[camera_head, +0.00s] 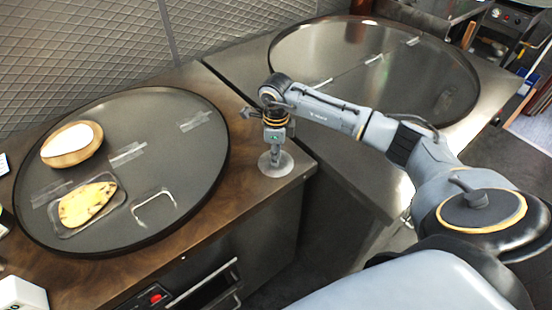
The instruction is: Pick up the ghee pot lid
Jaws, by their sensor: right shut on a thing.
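A round grey metal lid (285,166) shows at the right-hand corner of the wooden counter. My right gripper (274,152) points straight down over the middle of this lid and is shut on it at its centre. The fingers are small in the picture and partly blend with the lid. I cannot tell whether the lid rests on the counter or hangs a little above it. No pot shows clearly under it. My left gripper is out of view.
A large dark round tray (95,135) on the wooden counter (252,192) holds a white-topped wooden bowl (66,157) and a flatbread (86,205). A second large round metal top (330,65) lies behind my right arm. The counter's front edge is close to the lid.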

